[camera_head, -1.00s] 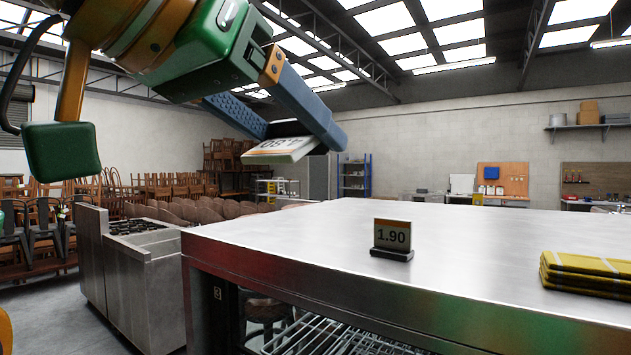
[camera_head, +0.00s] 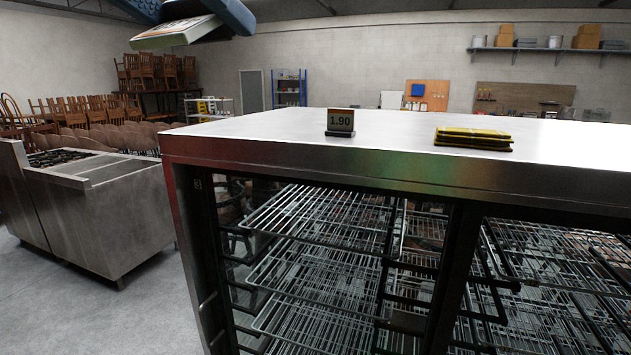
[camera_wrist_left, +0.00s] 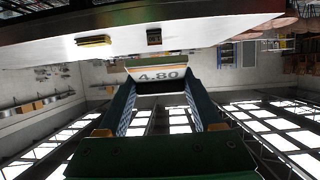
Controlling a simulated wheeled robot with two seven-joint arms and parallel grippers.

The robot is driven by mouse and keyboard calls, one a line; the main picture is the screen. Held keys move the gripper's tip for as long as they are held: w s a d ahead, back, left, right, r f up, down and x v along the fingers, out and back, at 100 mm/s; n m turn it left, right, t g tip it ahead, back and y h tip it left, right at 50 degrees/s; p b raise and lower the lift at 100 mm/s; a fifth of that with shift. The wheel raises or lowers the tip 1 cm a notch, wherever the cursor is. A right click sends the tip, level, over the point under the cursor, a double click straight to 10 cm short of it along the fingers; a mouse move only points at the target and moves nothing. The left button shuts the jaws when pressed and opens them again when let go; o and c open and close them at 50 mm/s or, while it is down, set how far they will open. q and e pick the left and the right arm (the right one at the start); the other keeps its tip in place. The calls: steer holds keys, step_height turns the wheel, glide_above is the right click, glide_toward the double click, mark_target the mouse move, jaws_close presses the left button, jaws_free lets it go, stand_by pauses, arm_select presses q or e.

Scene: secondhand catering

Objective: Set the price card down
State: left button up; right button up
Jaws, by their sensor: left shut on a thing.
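A price card reading 4.80 (camera_wrist_left: 160,74), white with an orange stripe, is held in my left gripper (camera_wrist_left: 158,90), which is shut on it. In the head view the card (camera_head: 174,34) shows at the top left, its figures hard to read, with the blue fingers (camera_head: 205,12) cut by the top edge. Card and gripper are in the air, apart from the steel counter top (camera_head: 250,126). Another price card reading 1.90 (camera_head: 341,121) stands upright in a dark base on the counter. My right gripper is not in view.
Yellow folded cloths (camera_head: 472,138) lie on the counter right of the standing card. The counter top left of that card is bare. Wire racks (camera_head: 320,240) fill the space below. A steel stove (camera_head: 95,205) stands to the left, with stacked chairs (camera_head: 155,72) behind.

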arm_select(q)
steer(key=w+d+f+m+g+h+b, duration=0.1)
steer(key=w+d+f+m+g+h, duration=0.2)
steer(key=f, duration=0.4)
steer(key=w+d+f+m+h+b, duration=0.1)
steer(key=w+f+m+h, duration=0.1)
steer(key=w+f, duration=0.35)
step_height(320, 180, down, 17)
steer(key=w+a+m+g+h+b, duration=0.1)
steer(key=w+a+m+g+h, duration=0.1)
steer(key=m+g, duration=0.1)
steer(key=s+a+f+b, duration=0.1)
steer(key=s+a+f, duration=0.1)
steer(key=s+f, duration=0.3)
steer(key=s+a+f+n+b, duration=0.1)
steer(key=s+a+f, duration=0.2)
steer(key=f, duration=0.6)
steer(key=s+a+f+t+y+b, duration=0.1)
steer(key=s+a+f, duration=0.2)
steer(key=s+f, duration=0.4)
steer(key=shift+f, duration=0.4)
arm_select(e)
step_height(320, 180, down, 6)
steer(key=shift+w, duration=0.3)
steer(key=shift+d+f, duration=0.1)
